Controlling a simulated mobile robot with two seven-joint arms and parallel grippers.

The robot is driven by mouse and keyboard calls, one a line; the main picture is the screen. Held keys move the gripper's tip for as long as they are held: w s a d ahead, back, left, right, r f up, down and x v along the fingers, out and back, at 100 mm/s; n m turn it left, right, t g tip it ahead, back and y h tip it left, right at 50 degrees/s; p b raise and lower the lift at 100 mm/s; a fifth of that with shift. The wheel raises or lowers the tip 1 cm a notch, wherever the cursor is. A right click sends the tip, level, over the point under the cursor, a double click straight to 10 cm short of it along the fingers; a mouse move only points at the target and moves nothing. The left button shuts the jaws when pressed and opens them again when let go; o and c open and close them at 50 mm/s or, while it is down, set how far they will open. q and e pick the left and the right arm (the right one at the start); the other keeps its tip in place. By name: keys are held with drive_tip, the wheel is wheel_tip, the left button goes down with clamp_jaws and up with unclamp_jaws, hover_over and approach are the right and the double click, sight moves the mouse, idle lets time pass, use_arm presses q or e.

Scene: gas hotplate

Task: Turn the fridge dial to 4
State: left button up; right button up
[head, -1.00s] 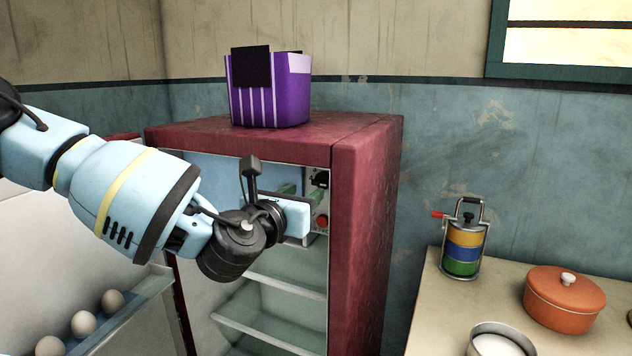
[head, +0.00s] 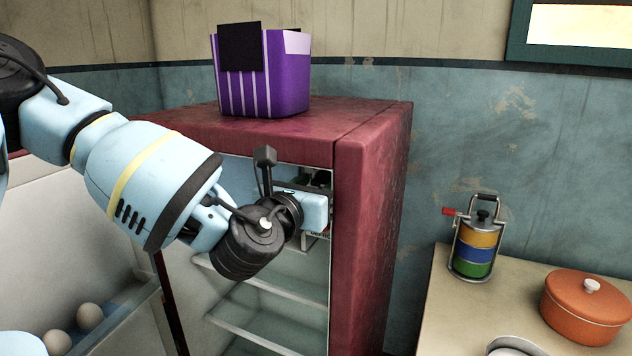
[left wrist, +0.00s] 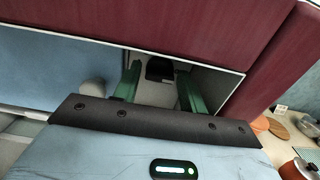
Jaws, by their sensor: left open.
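The dark red fridge (head: 372,220) stands open, with glass shelves inside. My left gripper (head: 308,183) is inside its upper part, just under the top edge. In the left wrist view its two green fingers (left wrist: 157,78) are spread apart with nothing clamped between them. A small black part (left wrist: 159,68) shows beyond and between the fingertips; I cannot tell if it is the dial or whether the fingers touch it. The dial's numbers cannot be read, and my gripper hides most of the control area in the head view. My right gripper is not in view.
A purple striped container (head: 262,75) stands on the fridge top. The open door, with eggs (head: 90,317) in its rack, is at left. On the counter at right are a stacked tin carrier (head: 476,245) and an orange pot (head: 588,305). The shelves below my gripper look empty.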

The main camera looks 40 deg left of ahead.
use_arm(q)
drive_tip(key=c, duration=0.7)
